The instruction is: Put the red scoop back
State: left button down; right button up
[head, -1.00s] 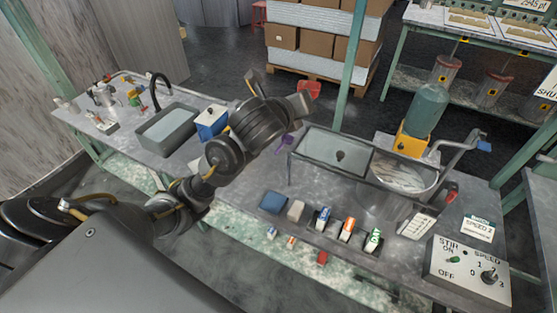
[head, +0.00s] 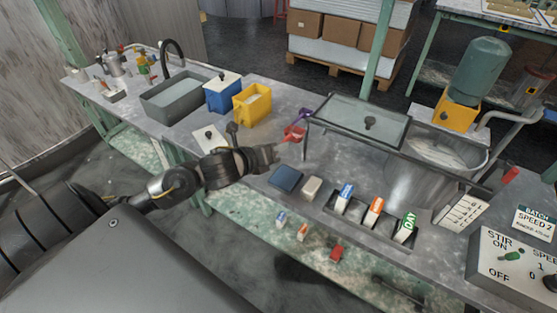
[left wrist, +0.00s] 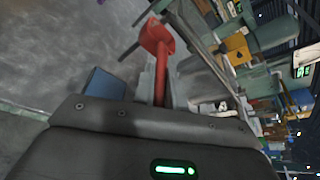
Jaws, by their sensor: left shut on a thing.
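The red scoop (head: 292,134) is in my left gripper (head: 272,153) in the head view, with its bowl beyond the fingertips. The left wrist view shows the scoop's red handle (left wrist: 160,75) between the two grey fingers (left wrist: 158,82), with the bowl pointing away from the palm. The gripper is shut on the handle and is over the grey bench, left of the glass-lidded tank. A purple scoop (head: 304,113) is just behind the red one. A yellow bin (head: 252,103) and a blue bin (head: 222,93) stand further back to the left. My right gripper is not in view.
The glass-lidded tank (head: 360,122) and a metal mixing pot (head: 432,165) stand to the right. A dark blue pad (head: 285,179), a beige block (head: 312,187) and labelled blocks lie along the front. A sink (head: 175,100) with a black tap is at the left.

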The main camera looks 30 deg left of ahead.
pick_arm(q)
jog(key=w+a+f, duration=0.2)
jog(key=a+f, duration=0.1)
jog(key=w+a+f, duration=0.3)
jog(key=a+f, duration=0.1)
jog(key=w+a+f, duration=0.2)
jog(key=a+f, duration=0.1)
jog(key=shift+w+a+f, duration=0.2)
jog(key=shift+a+f, duration=0.05)
jog(key=shift+f, duration=0.15)
jog(key=shift+w+a+f, duration=0.15)
jog(key=shift+a+f, duration=0.05)
jog(key=shift+f, duration=0.1)
jog(key=shift+w+a+f, duration=0.1)
jog(key=shift+a+f, duration=0.05)
jog(key=shift+f, duration=0.15)
notch_tip(320, 180, down, 2)
jog(key=shift+f, duration=0.65)
jog(key=c, duration=1.4)
grip_release()
jog(key=shift+c, duration=0.2)
jog(key=shift+r, duration=0.2)
jog(key=v, duration=1.1)
jog(key=shift+s+a+r, duration=0.1)
jog(key=shift+s+a, duration=0.15)
jog(key=shift+s, duration=0.15)
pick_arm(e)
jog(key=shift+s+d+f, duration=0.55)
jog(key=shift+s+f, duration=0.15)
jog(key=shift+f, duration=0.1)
